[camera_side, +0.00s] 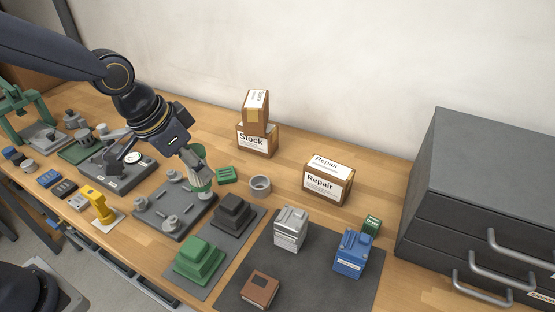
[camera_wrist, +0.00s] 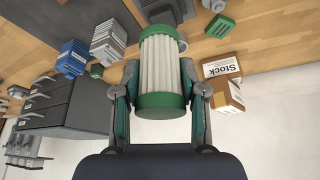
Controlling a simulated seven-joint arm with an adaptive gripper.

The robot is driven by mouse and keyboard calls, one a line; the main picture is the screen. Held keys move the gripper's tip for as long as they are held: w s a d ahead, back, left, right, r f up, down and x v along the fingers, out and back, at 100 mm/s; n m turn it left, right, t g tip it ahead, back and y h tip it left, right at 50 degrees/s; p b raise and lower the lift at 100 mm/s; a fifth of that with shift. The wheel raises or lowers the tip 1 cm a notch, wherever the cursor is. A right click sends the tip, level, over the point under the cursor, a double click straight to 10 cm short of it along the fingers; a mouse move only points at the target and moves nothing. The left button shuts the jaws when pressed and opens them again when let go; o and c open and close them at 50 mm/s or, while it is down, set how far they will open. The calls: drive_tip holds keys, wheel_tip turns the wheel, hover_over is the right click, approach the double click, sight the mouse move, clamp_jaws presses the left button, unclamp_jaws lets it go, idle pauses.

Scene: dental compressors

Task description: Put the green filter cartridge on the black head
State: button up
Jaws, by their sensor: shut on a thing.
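The green filter cartridge (camera_wrist: 161,72) has a white pleated body and green end caps. My gripper (camera_wrist: 160,85) is shut on it, with one finger on each side in the wrist view. In the side view my gripper (camera_side: 196,163) points down and holds the cartridge (camera_side: 203,187), partly hidden by the fingers. The black head (camera_side: 233,212), a dark stepped block, stands on a grey mat, to the right of and below the cartridge in the picture. A stepped green block (camera_side: 199,260) stands on the same mat in front of it. I cannot tell the exact height gap.
A grey plate (camera_side: 175,225) with several knobs lies left of the black head. A grey ring (camera_side: 260,186) and a flat green block (camera_side: 226,175) lie behind. Silver (camera_side: 290,228) and blue (camera_side: 352,253) units stand right on a dark mat. Cardboard boxes (camera_side: 327,180) stand at the back.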

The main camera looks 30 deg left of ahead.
drive_tip(key=w+f, duration=0.1)
drive_tip(key=f, duration=0.1)
drive_tip(key=w+d+f, duration=0.1)
drive_tip(key=w+f, duration=0.3)
drive_tip(key=shift+w+d, duration=0.2)
drive_tip(key=shift+d, duration=0.1)
drive_tip(key=shift+w+f, duration=0.15)
drive_tip(key=shift+f, duration=0.75)
drive_tip(key=shift+w+f, duration=0.1)
drive_tip(key=shift+f, duration=0.75)
drive_tip(key=shift+f, duration=0.15)
drive_tip(key=o, duration=1.2)
